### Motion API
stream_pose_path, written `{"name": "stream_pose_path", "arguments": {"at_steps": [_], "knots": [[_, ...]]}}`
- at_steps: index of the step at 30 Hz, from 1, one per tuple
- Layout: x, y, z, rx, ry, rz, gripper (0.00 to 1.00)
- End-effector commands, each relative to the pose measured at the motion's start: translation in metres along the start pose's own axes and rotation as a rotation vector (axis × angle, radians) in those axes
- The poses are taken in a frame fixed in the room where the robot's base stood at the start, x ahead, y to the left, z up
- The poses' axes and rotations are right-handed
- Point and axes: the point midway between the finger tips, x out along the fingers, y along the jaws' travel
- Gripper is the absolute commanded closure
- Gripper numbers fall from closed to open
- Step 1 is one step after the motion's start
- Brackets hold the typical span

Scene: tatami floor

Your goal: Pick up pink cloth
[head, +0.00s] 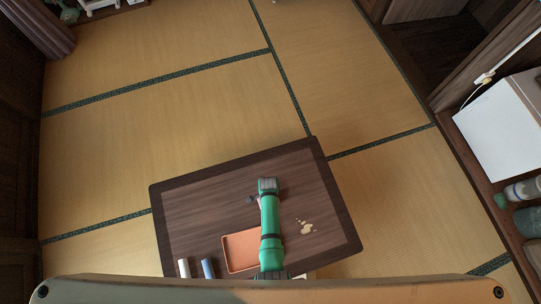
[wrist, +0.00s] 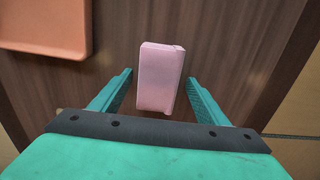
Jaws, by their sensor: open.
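The pink cloth (wrist: 160,77) shows in the wrist view as a small, block-like folded piece lying on the dark wooden table. My gripper (wrist: 158,80) is open, with one teal finger on each side of the cloth. Gaps show between the fingers and the cloth, and nothing is held. The fingertips reach about the lower half of the cloth in the picture; how high they are above the table is hard to tell. In the head view I cannot make out the cloth; my green arm covers part of the table.
The low table (head: 185,205) stands on tatami. An orange tray (head: 228,254) lies beside my arm; it also shows in the wrist view (wrist: 45,22). White (head: 184,268) and blue (head: 208,268) items stand at the left front.

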Motion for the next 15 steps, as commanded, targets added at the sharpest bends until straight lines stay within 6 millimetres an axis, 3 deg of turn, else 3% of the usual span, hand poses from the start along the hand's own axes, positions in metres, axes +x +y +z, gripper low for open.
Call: {"name": "stream_pose_path", "arguments": {"at_steps": [2, 7, 15], "knots": [[0.0002, 0.0004, 0.0021, -0.005, 0.000, 0.001, 0.36], [0.0001, -0.0010, 0.0066, -0.018, 0.000, 0.001, 0.76], [-0.0001, 0.0003, 0.0020, -0.005, 0.000, 0.001, 0.79]]}}
